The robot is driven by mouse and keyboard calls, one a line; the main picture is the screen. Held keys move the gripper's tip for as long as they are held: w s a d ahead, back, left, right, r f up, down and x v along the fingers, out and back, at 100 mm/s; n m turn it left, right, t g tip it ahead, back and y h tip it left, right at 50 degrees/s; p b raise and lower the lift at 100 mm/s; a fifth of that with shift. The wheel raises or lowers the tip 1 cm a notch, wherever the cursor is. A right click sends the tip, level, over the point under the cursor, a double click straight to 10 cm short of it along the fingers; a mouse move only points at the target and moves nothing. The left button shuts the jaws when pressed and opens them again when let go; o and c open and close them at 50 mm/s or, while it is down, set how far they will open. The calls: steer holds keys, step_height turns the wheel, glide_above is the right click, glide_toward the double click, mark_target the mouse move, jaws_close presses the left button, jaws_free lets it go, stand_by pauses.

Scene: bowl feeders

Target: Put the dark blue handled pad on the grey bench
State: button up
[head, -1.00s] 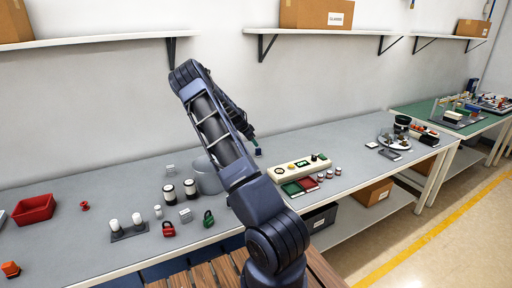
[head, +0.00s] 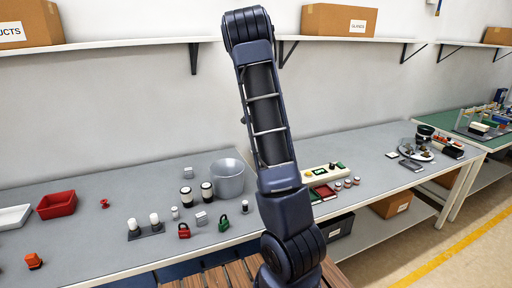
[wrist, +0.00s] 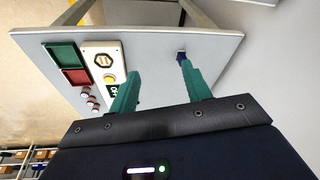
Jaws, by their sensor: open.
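The grey bench (head: 85,198) runs along the wall, and it also shows in the wrist view (wrist: 215,48). A small dark blue piece, seemingly the handled pad (wrist: 180,56), shows in the wrist view at the tip of the right finger. It appears to stand on the bench, with its lower part covered by that finger. I cannot tell if the finger touches it. My gripper (wrist: 158,68) is open, its two green fingers apart with nothing clear between them. In the head view my arm hides the gripper and the pad.
A cream control box (head: 318,173) with a green display stands right of my arm, beside red and green trays. A grey bowl (head: 229,180), dark cylinders, padlocks and a red bin (head: 57,204) lie to the left. Shelves (head: 110,43) overhang the bench.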

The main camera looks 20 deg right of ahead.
steer(key=s+a+r+n+t+y, duration=0.1)
steer(key=s+a+r+n, duration=0.3)
steer(key=s+a+r, duration=0.45)
steer(key=s+a+r+n+t+y, duration=0.15)
steer(key=s+a+r+n, duration=0.35)
steer(key=s, duration=0.6)
steer(key=s+a+r+n, duration=0.1)
steer(key=s+a+n, duration=0.1)
steer(key=s, duration=0.8)
steer(key=s+a+r+n, duration=0.1)
steer(key=s+a+n, duration=0.2)
steer(key=s, duration=0.8)
steer(key=shift+a+r+n, duration=0.15)
steer(key=shift+a+n, duration=0.15)
steer(key=shift+a, duration=0.85)
